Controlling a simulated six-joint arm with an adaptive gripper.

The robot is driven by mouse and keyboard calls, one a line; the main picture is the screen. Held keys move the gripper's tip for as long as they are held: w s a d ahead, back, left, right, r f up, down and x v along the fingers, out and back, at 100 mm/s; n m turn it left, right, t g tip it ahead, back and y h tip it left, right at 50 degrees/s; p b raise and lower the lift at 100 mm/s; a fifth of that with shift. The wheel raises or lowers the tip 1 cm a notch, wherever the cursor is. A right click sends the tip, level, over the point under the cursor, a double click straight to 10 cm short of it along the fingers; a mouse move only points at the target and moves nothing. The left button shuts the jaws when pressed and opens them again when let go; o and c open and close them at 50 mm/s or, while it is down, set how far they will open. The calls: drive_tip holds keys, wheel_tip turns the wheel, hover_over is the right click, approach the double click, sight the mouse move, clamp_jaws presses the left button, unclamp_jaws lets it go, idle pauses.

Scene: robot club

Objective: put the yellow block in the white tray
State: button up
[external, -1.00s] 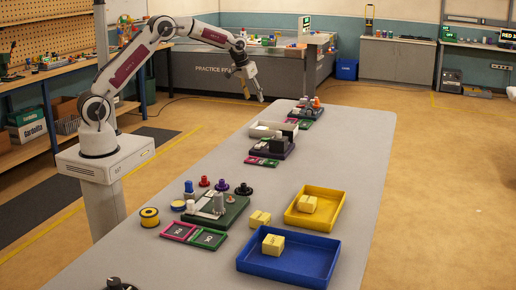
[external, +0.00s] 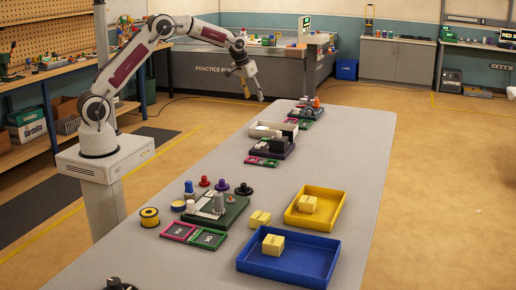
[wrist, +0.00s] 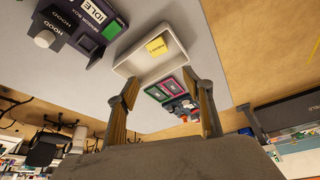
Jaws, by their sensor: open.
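The white tray (external: 288,127) stands toward the far end of the long grey table in the external view. It also shows ahead of my fingers in the wrist view (wrist: 138,66). A yellow block (wrist: 157,47) with a dark label lies inside it, near one end. My gripper (external: 254,97) is raised, pointing down, to the left of the table's far part. Its two fingers (wrist: 163,80) are spread with nothing between them. Other yellow blocks show in the external view: one in the yellow tray (external: 338,199), one in the blue tray (external: 305,272), and one loose block (external: 260,218) on the table.
A dark board with grey parts (external: 277,147) stands right in front of the white tray. Pink and green frames (external: 208,239), a green board (external: 232,212) and knobs (external: 245,189) occupy the near left. The table's right side beyond the yellow tray is clear.

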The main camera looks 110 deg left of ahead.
drive_tip(key=w+d+r+m+t, duration=0.15)
drive_tip(key=d+r, duration=0.35)
drive_tip(key=d, duration=0.6)
drive_tip(key=d+r+m+h, duration=0.1)
drive_tip(key=d+r+m, duration=0.3)
drive_tip(key=d, duration=0.7)
drive_tip(key=w+d+r+m+t, duration=0.1)
drive_tip(key=d+r, duration=0.5)
drive_tip(key=d, duration=0.4)
drive_tip(key=s+d+r+m+h, duration=0.1)
drive_tip(key=s+d+m, duration=0.1)
drive_tip(key=s+d, duration=0.45)
drive_tip(key=s+d+r+m+h, duration=0.1)
drive_tip(key=s+d, duration=0.2)
drive_tip(key=d, duration=0.7)
drive_tip(key=s+d+f+m+t+h, duration=0.1)
drive_tip(key=s+d+f+m, duration=0.3)
drive_tip(key=s+d, duration=0.5)
drive_tip(key=s+f, duration=0.1)
drive_tip(key=s, duration=0.1)
drive_tip(key=shift+s+d+f, duration=0.15)
drive_tip(key=shift+s+d, duration=0.1)
drive_tip(key=shift+s, duration=0.15)
